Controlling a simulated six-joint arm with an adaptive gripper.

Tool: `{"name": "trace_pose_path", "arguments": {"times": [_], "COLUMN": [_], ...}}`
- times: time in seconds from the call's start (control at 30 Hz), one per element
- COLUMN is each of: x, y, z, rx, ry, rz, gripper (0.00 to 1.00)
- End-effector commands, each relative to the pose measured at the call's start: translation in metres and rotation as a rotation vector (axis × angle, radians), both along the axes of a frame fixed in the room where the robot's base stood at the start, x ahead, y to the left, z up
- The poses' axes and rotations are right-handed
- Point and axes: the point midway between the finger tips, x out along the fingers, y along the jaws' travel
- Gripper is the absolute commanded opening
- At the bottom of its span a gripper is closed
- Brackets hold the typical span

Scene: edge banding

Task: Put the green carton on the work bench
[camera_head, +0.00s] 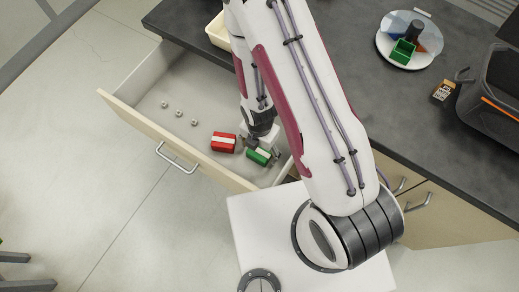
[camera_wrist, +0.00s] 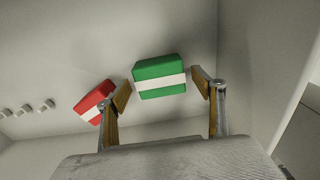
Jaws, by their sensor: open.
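The green carton (camera_head: 258,156) with a white band lies in the open drawer, near its right end. In the wrist view the green carton (camera_wrist: 160,77) sits between the two fingers of my gripper (camera_wrist: 161,90). The fingers are open, with a small gap on each side of the carton. In the head view my gripper (camera_head: 261,147) reaches down into the drawer right at the carton and partly covers it. The work bench (camera_head: 390,110) has a dark top and stands behind and to the right of the drawer.
A red carton (camera_head: 223,142) lies just left of the green one, close to my left finger. Several small metal nuts (camera_head: 179,113) lie farther left in the drawer (camera_head: 150,85). A round tray (camera_head: 418,59), a small box (camera_head: 443,91) and a dark case (camera_head: 492,95) stand on the bench.

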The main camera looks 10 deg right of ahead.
Motion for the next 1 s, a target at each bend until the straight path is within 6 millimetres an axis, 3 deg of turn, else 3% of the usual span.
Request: {"name": "trace_pose_path", "arguments": {"times": [0.53,1.0], "x": [0.001,0.0], "y": [0.003,0.002], "z": [0.045,0.055], "rx": [0.001,0.0], "ry": [-0.002,0.0], "rz": [0.0,0.0], "gripper": [0.68,0.68]}}
